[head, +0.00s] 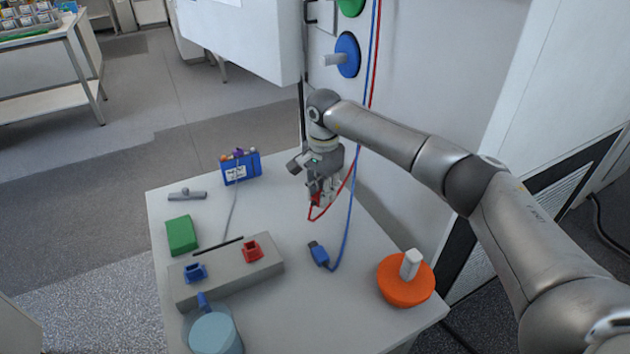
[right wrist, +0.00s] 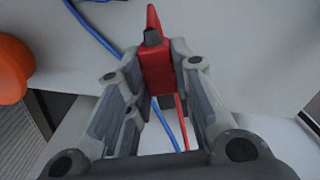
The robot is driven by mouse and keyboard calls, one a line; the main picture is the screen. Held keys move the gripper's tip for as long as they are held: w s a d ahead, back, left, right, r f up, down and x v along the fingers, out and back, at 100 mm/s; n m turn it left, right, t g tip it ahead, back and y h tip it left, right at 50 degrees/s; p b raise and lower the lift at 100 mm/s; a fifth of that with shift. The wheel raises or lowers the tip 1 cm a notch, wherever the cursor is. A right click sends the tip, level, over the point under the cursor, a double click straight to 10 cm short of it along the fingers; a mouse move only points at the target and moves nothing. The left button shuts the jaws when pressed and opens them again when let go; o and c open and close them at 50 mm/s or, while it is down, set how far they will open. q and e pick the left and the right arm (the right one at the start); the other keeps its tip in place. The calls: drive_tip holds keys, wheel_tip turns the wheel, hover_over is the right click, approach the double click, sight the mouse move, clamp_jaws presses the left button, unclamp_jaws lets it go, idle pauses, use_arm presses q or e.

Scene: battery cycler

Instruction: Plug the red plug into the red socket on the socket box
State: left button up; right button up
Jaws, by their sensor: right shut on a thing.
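The red plug (right wrist: 157,68) is between the fingers of my right gripper (head: 317,198), which is shut on it and holds it above the table. In the right wrist view the gripper (right wrist: 158,75) has a finger on each side of the red plug. Its red cable (head: 330,211) loops below the gripper and runs up the cabinet. The grey socket box (head: 228,281) lies at the table's front left, with the red socket (head: 252,251) on its right part and a blue socket (head: 194,272) on its left. The right gripper is behind and right of the box. My left gripper is not in view.
A blue plug (head: 319,254) lies on the table (head: 290,310) right of the box. An orange disc with a white handle (head: 405,281) stands front right. A green block (head: 181,235), blue box (head: 240,168) and light-blue mug (head: 213,332) are at the left. A cabinet (head: 430,90) rises behind.

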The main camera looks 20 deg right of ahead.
sight(351, 243)
drive_tip(key=s+d+m, duration=0.1)
drive_tip(key=m, duration=0.2)
drive_tip(key=s+f+m+p, duration=0.1)
drive_tip(key=m, duration=0.3)
drive_tip(key=s+d+f+m+p, duration=0.1)
drive_tip(key=m, duration=0.3)
drive_tip(key=shift+s+d+f, duration=0.2)
drive_tip(key=shift+s+d, duration=0.15)
drive_tip(key=shift+s, duration=0.05)
drive_tip(key=m, duration=0.1)
drive_tip(key=s+m, duration=0.1)
drive_tip(key=m, duration=0.1)
drive_tip(key=d+m+p, duration=0.1)
drive_tip(key=m, duration=0.1)
drive_tip(key=shift+s+f, duration=0.4)
drive_tip(key=m, duration=0.2)
drive_tip(key=s+m, duration=0.1)
drive_tip(key=m, duration=0.1)
drive_tip(key=s+d+f+m+p, duration=0.1)
drive_tip(key=m, duration=0.1)
drive_tip(key=shift+s, duration=0.2)
drive_tip(key=shift+f+b, duration=1.6)
drive_tip(key=shift+f, duration=0.8)
drive_tip(key=o, duration=1)
drive_tip(key=shift+o, duration=0.2)
